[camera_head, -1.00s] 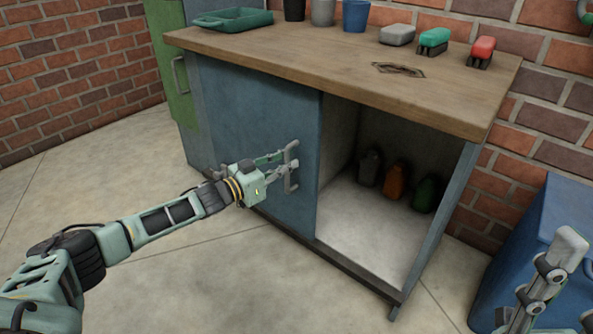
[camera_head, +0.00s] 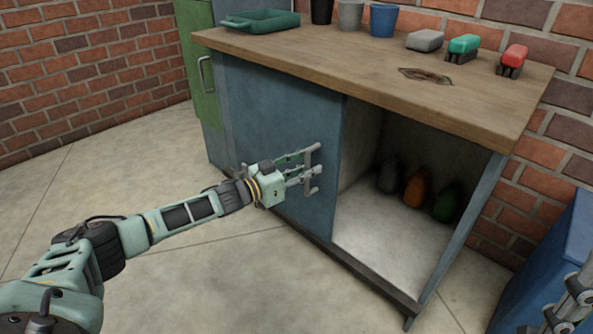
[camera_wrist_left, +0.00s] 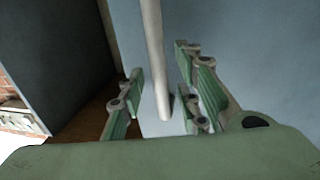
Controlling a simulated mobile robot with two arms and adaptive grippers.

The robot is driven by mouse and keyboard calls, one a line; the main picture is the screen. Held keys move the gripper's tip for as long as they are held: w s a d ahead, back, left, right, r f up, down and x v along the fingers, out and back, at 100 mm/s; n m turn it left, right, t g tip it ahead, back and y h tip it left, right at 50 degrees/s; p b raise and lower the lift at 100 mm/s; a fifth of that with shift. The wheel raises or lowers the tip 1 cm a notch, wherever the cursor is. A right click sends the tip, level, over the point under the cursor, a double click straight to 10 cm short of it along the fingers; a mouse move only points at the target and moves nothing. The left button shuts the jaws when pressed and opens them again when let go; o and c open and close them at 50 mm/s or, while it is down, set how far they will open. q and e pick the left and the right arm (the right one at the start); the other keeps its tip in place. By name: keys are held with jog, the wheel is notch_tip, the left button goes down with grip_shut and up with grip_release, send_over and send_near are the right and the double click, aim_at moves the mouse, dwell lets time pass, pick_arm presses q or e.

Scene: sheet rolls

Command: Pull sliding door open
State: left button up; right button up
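The blue sliding door (camera_head: 270,120) covers the left part of the cabinet front; the right part is open. Its grey upright bar handle (camera_head: 313,178) is near the door's right edge. My left gripper (camera_head: 312,165) is at this handle. In the left wrist view the handle (camera_wrist_left: 153,55) stands between the two green-and-grey fingers (camera_wrist_left: 160,78), with gaps visible on both sides, so the gripper looks open around it. My right gripper (camera_head: 578,292) shows only in part at the lower right edge; its fingertips cannot be judged.
Several dim bottles (camera_head: 414,188) stand inside the open cabinet side. The wooden top (camera_head: 350,65) holds a green tray (camera_head: 260,21), cups and staplers. A blue box (camera_head: 545,250) stands at the right. A green cabinet (camera_head: 200,75) is at the left. The floor in front is clear.

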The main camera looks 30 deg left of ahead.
pick_arm(q)
jog(key=v, duration=1.1)
jog(key=shift+s+a, duration=0.2)
jog(key=shift+s, duration=0.1)
jog(key=shift+r, duration=0.1)
